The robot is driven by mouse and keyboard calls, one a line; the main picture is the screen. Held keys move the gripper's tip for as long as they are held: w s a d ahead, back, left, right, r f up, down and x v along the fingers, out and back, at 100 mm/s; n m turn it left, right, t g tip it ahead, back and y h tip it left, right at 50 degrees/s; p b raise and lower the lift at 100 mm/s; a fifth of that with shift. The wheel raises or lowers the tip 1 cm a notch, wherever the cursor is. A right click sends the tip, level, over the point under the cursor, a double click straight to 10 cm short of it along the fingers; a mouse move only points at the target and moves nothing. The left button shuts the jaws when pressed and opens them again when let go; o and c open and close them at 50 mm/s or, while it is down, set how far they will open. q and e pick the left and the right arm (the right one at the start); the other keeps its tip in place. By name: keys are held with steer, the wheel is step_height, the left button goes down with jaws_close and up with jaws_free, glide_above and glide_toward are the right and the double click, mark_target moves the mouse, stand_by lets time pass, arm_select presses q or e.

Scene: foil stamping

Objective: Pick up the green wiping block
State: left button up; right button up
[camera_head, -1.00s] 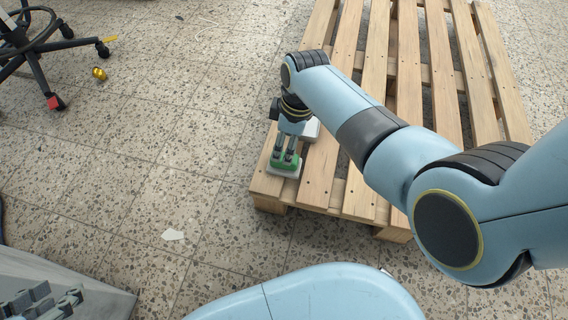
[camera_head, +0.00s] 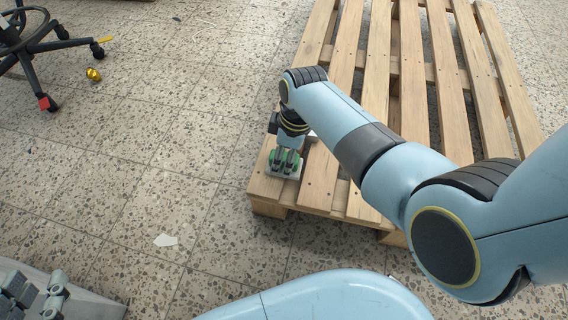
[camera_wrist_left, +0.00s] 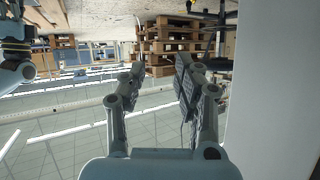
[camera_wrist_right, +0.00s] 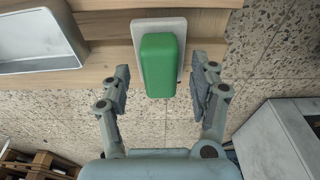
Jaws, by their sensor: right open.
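The green wiping block (camera_wrist_right: 158,64) lies on a white plate (camera_wrist_right: 177,24) at the near corner of a wooden pallet. In the head view, the block (camera_head: 273,157) is partly hidden by my right gripper (camera_head: 283,164). In the right wrist view, my right gripper (camera_wrist_right: 159,84) is open, with one finger on each side of the block and a visible gap on both sides. My left gripper (camera_head: 38,298) is at the lower left of the head view. In the left wrist view, the left gripper (camera_wrist_left: 157,78) is open and empty.
The wooden pallet (camera_head: 349,60) fills the upper right. A grey metal tray (camera_wrist_right: 38,42) stands on it beside the block. A grey surface (camera_head: 92,306) is at the lower left. A wheeled chair base (camera_head: 50,47) and a gold object (camera_head: 93,74) are on the floor, with open floor between.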

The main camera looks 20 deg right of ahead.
steer(key=shift+a+f+b, duration=0.1)
steer(key=shift+f+b, duration=0.25)
steer(key=shift+f, duration=0.3)
steer(key=c, duration=1.3)
arm_select(q)
steer(key=w+r+t, duration=0.2)
steer(key=r, duration=0.1)
steer(key=w+r, duration=0.1)
steer(key=shift+w+d+r+m+t+h, duration=0.2)
steer(key=shift+d+r+m+t+h, duration=0.1)
steer(key=shift+r+t, duration=0.1)
arm_select(e)
steer(key=shift+o, duration=0.2)
arm_select(q)
steer(key=shift+f, duration=0.1)
arm_select(e)
steer(key=shift+r, duration=0.1)
